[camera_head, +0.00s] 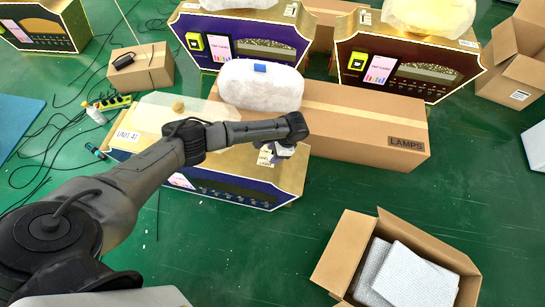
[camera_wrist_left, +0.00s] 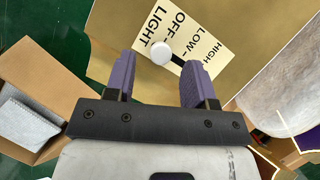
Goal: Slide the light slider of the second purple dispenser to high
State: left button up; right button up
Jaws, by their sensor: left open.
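The front purple dispenser (camera_head: 285,180), with gold trim and a label that seems to read "UNIT #2", stands under my left arm. Its light panel (camera_wrist_left: 197,45) shows in the left wrist view, marked LIGHT, OFF, LOW and HIGH. The round white slider knob (camera_wrist_left: 160,52) sits at the OFF end of a short dark slot (camera_wrist_left: 178,65). My left gripper (camera_wrist_left: 161,70) is open, with its purple fingers either side of the knob; contact is not visible. In the head view the left gripper (camera_head: 277,153) is at the dispenser's right end, partly hidden by the wrist.
A long LAMPS carton (camera_head: 370,115) lies right behind the dispenser, with a wrapped white bundle (camera_head: 262,85) near it. Another purple dispenser (camera_head: 270,32) and a dark red one (camera_head: 400,65) stand at the back. An open carton (camera_head: 335,250) is at the front right. Green floor between is clear.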

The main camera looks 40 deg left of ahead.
pick_arm(q)
jog(key=shift+b+x, duration=0.35)
jog(key=shift+x, duration=0.75)
jog(key=shift+c, duration=0.4)
grip_shut()
